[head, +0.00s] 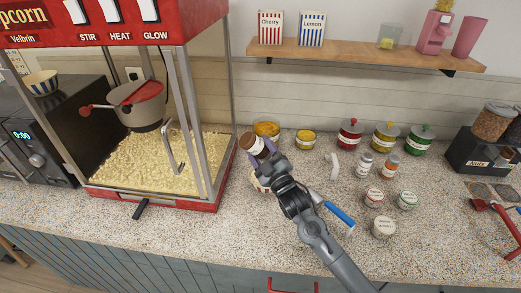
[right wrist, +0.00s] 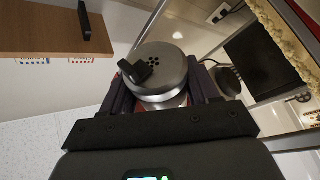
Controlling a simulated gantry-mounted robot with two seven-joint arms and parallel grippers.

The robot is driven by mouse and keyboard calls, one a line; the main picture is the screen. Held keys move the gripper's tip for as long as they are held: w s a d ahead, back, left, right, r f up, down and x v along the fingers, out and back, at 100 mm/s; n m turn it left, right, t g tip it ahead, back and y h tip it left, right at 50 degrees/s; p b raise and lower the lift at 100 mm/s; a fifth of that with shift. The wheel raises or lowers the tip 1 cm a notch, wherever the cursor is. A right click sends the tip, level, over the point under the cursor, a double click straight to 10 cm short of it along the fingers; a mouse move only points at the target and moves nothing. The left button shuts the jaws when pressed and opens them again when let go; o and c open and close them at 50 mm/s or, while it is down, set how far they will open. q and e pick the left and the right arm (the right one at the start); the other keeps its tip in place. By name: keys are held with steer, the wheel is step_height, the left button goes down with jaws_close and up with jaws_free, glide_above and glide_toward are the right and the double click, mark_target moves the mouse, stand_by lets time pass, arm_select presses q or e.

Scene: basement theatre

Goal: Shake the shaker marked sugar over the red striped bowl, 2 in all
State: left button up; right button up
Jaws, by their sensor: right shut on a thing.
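My right gripper (head: 262,150) is shut on a shaker (head: 253,144), holding it tilted above the counter beside the popcorn machine. The shaker looks brown and white in the head view, and its marking cannot be read. In the right wrist view the shaker (right wrist: 160,68) shows a grey metal lid with a cluster of holes and a small black flap, between the fingers. A pale bowl with reddish stripes (head: 257,184) stands on the counter below the gripper, mostly hidden by it. My left gripper is out of view.
The red popcorn machine (head: 226,172) stands close on the left. A blue-handled tool (head: 340,214) lies nearby. A wooden shelf (head: 365,52) hangs above. A blue striped bowl (head: 40,84) sits far left.

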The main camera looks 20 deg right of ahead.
mark_target(262, 143)
steer(key=shift+r+p, duration=1.35)
steer(key=shift+r, duration=0.45)
steer(key=shift+f, duration=0.15)
step_height(262, 143, down, 4)
steer(key=shift+r+b, duration=0.25)
steer(key=shift+b, duration=1)
steer(key=shift+r, duration=0.1)
steer(key=shift+r, duration=0.1)
steer(key=shift+r+p, duration=1.5)
steer(key=shift+r, duration=0.15)
